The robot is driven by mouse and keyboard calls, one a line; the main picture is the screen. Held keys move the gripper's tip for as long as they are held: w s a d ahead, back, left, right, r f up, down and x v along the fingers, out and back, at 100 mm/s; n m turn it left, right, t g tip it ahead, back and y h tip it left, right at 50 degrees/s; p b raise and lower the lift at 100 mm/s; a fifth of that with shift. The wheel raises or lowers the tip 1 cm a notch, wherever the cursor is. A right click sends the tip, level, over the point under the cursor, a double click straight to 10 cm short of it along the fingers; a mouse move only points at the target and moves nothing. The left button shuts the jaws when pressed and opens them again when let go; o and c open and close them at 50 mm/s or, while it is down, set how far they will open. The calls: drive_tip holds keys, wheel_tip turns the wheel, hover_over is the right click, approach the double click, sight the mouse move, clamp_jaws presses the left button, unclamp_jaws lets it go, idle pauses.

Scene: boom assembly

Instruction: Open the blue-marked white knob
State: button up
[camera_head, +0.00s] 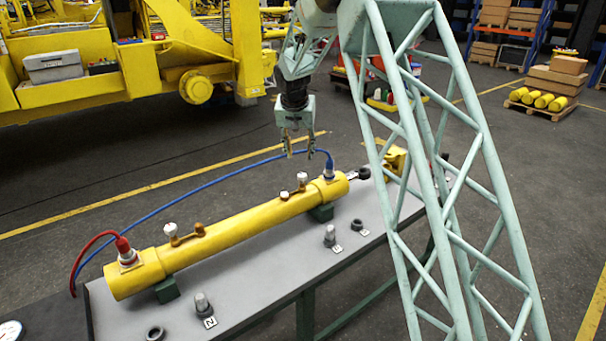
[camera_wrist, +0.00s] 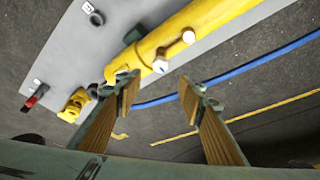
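A long yellow cylinder (camera_head: 240,222) lies on dark green supports on a grey table. It also shows in the wrist view (camera_wrist: 203,14). Near its blue-hose end stands a white knob (camera_head: 302,177), with a second small pale knob (camera_head: 284,195) beside it. In the wrist view two pale knobs show, one upper (camera_wrist: 188,36) and one lower (camera_wrist: 160,66). My gripper (camera_head: 299,155) is open and empty above and behind that end, apart from the knobs. Its two fingers also stand apart in the wrist view (camera_wrist: 158,90).
A blue hose (camera_head: 200,179) arches behind the cylinder to a fitting (camera_head: 329,171) at its right end. A red hose (camera_head: 84,250) joins the left end, near another white knob (camera_head: 170,229). Small grey parts with number tags stand along the front of the table (camera_head: 255,287).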

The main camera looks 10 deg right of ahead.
sight(302, 175)
drive_tip(key=shift+f, duration=0.15)
drive_tip(key=shift+x, duration=6.65)
drive_tip(key=shift+f, duration=0.1)
drive_tip(key=shift+c, duration=0.5)
drive_tip(key=c, duration=0.7)
